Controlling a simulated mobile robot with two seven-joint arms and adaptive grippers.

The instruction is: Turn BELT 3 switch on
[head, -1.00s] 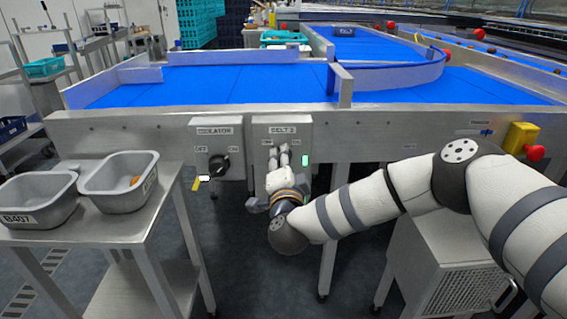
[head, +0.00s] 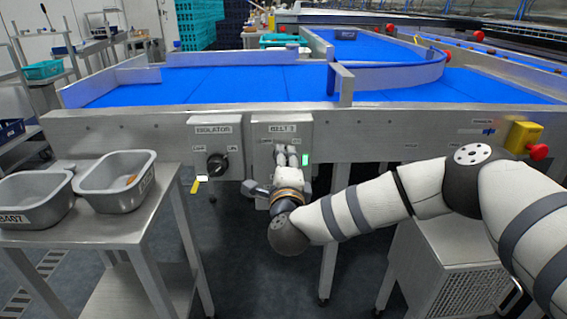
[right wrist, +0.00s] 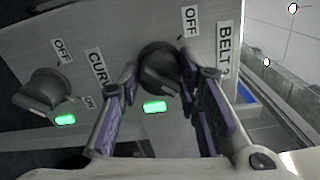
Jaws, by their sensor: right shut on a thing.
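The grey BELT 3 switch box (head: 263,128) is on the front of the conveyor frame. In the right wrist view, my right gripper (right wrist: 158,82) is shut around the black BELT 3 knob (right wrist: 158,66), one finger on each side. An OFF label (right wrist: 190,20) is beside the knob. A lit green lamp (right wrist: 155,107) is near it and shows in the head view (head: 304,160). The knob's pointer direction is unclear. My left gripper is out of view.
A second black knob (right wrist: 43,88) with a CURV label and lit green lamp is near the gripped one. The ISOLATOR knob (head: 217,163) is left of the box. A yellow box with a red button (head: 538,152) is at right. A steel table (head: 112,228) holds grey tubs at left.

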